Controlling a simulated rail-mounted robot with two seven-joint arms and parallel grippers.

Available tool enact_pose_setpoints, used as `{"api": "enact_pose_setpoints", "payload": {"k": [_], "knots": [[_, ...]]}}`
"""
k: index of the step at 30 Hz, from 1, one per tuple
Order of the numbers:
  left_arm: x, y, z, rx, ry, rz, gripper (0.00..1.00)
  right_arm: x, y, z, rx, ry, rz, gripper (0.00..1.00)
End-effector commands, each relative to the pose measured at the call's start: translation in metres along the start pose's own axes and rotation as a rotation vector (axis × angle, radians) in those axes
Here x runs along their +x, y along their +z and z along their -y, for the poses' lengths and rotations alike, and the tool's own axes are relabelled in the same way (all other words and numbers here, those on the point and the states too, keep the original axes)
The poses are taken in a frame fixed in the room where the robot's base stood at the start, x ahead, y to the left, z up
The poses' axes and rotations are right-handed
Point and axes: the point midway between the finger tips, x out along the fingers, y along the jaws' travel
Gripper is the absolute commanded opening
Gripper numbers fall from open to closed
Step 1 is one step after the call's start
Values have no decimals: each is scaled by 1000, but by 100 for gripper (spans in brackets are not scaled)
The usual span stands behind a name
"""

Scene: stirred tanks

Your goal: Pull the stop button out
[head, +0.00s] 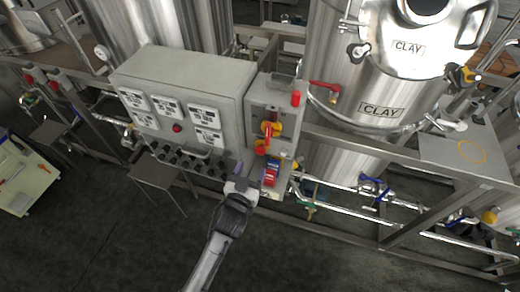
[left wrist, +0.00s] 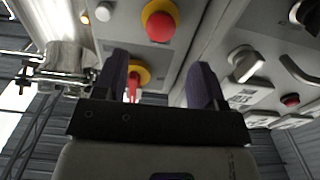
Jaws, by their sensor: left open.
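The stop button is a red mushroom head on a yellow ring (left wrist: 160,24), at the top of the left wrist view. In the head view the stop button (head: 261,148) sits low on the front of a small grey box (head: 284,96). A red rotary handle on a yellow plate (head: 271,129) is just above it; this handle also shows in the left wrist view (left wrist: 133,83), partly between the fingers. My left gripper (head: 237,178) is open and empty, below and left of the button and apart from it. Its two dark fingers (left wrist: 158,82) show in the left wrist view. My right gripper is not in view.
A large grey cabinet (head: 190,75) with labelled panels, black knobs and a small red button (head: 177,128) stands left of the box. A clay tank (head: 385,105) and pipes stand right. The floor in front is clear.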

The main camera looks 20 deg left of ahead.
Motion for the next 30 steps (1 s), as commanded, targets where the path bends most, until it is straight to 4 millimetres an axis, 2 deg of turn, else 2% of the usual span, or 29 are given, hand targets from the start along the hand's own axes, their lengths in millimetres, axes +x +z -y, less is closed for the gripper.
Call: {"api": "enact_pose_setpoints", "payload": {"k": [1,6,15,21,30], "knots": [[11,-1,0,2,0,-2,64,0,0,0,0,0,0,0],[42,0,0,0,0,0,64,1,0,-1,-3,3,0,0],[77,0,0,1,0,0,64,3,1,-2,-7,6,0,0],[86,0,0,0,0,1,64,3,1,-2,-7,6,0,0],[86,0,0,0,0,1,64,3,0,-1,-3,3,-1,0]]}}
